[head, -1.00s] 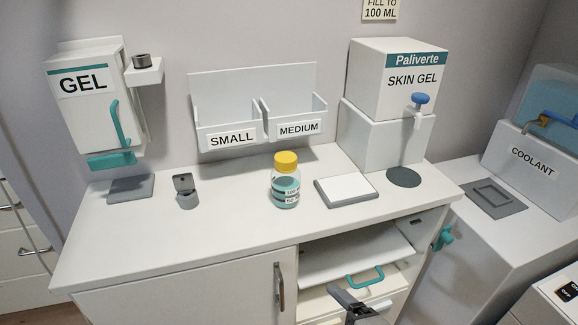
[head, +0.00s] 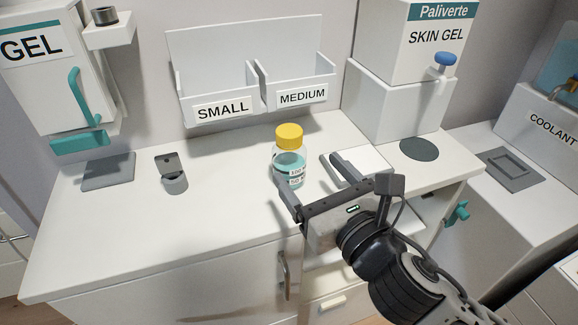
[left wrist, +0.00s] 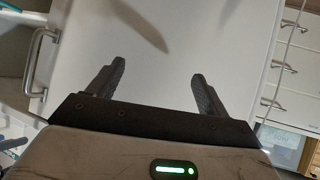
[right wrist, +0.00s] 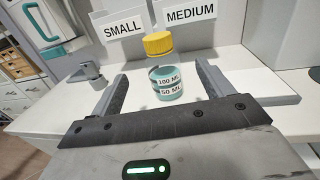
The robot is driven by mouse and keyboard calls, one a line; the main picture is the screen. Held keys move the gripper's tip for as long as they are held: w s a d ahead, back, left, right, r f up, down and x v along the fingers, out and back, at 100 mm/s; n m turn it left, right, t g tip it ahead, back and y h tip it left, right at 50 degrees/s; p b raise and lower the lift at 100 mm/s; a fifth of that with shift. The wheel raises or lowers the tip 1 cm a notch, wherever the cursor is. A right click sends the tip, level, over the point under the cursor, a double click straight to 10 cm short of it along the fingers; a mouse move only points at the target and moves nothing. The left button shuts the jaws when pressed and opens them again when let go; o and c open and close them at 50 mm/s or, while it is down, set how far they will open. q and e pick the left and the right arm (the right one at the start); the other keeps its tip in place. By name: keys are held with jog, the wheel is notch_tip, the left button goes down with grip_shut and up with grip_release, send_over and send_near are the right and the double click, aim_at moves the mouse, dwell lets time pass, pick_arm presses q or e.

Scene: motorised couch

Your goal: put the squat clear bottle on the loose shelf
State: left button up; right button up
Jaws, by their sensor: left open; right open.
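The squat clear bottle (head: 289,165) has a yellow cap, teal liquid and 100 ML and 50 ML marks. It stands upright on the white counter. My right gripper (head: 308,174) is open at the counter's front edge, its fingers pointing towards the bottle. In the right wrist view the bottle (right wrist: 167,88) shows between the two fingers, apart from both. My left gripper (left wrist: 160,82) is open and empty in front of a white cabinet door; the head view does not show it. The compartment under the counter, with what looks like the loose shelf, is mostly hidden behind my right arm.
A small grey holder (head: 173,177) stands to the left. SMALL and MEDIUM bins (head: 250,85) hang behind. The counter's left front (head: 130,235) is clear.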

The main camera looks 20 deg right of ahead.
aim_at(284, 141)
jog(key=w, duration=0.3)
jog(key=w+a, duration=0.1)
jog(key=w, duration=0.2)
jog(key=w+p, duration=0.1)
jog(key=w, duration=0.3)
jog(key=shift+a+f, duration=0.25)
jog(key=shift+a, duration=0.1)
jog(key=c, duration=1.1)
jog(key=shift+c, duration=0.3)
jog(key=shift+r, duration=0.1)
